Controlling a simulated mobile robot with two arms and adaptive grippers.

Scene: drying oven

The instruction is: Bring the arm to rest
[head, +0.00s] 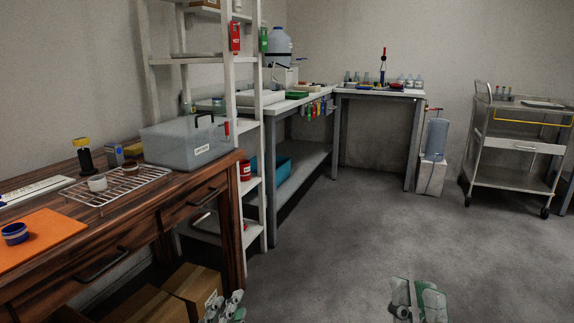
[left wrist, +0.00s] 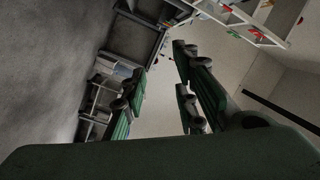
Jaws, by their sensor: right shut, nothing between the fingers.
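My left gripper (head: 226,306) shows only at the bottom edge of the head view, low in front of the wooden bench, with most of it cut off. In the left wrist view its green-padded fingers (left wrist: 160,95) stand apart with nothing between them, so it is open and empty. My right gripper (head: 420,298) is at the bottom right of the head view, low over the bare grey floor. It is shut with nothing in it and touches nothing that I can see.
The wooden bench (head: 200,190) at left holds a wire rack (head: 130,187), a grey lidded box (head: 185,145) and an orange mat (head: 40,236). Cardboard boxes (head: 190,285) are below it, close to my left gripper. A metal cart (head: 515,140) stands far right. The middle floor is clear.

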